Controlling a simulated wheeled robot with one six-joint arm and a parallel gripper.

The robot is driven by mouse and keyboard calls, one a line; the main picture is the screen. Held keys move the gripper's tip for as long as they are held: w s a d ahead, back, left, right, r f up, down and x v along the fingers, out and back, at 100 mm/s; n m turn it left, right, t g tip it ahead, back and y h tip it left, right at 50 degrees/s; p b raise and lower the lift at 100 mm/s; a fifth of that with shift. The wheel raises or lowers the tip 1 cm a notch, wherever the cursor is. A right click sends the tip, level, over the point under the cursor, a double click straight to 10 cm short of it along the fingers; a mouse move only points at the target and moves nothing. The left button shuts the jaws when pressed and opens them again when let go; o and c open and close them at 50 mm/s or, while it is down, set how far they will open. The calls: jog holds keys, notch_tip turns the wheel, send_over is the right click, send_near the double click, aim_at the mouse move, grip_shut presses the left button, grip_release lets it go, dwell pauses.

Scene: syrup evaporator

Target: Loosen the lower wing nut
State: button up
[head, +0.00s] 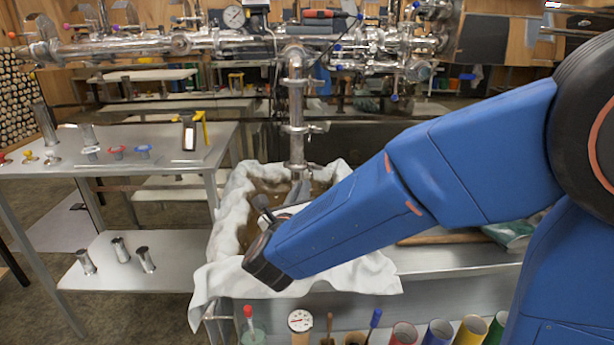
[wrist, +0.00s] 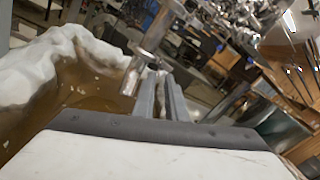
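A shiny steel pipe (head: 296,100) hangs down from the manifold, with clamps along it. A small wing-like part (head: 316,128) sticks out right of its middle clamp, and another clamp (head: 299,167) sits lower, near the pipe's end. I cannot tell for certain which part is the lower wing nut. My gripper (head: 300,188) is just below the pipe's low end. In the wrist view my gripper (wrist: 160,75) shows two grey fingers with a narrow gap and nothing clearly held between them. The pipe (wrist: 156,33) stands just beyond the fingertips there. The wing nut is not clear in that view.
A cloth-draped basin (head: 232,205) of brown liquid lies under the pipe, close to my arm. A steel side table (head: 110,165) with small fittings stands left. Coloured tubes (head: 438,332) and a dial thermometer (head: 300,320) line the front edge.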

aim_at(311, 170)
jog(key=x, duration=0.8)
jog(key=shift+w, duration=0.2)
grip_shut()
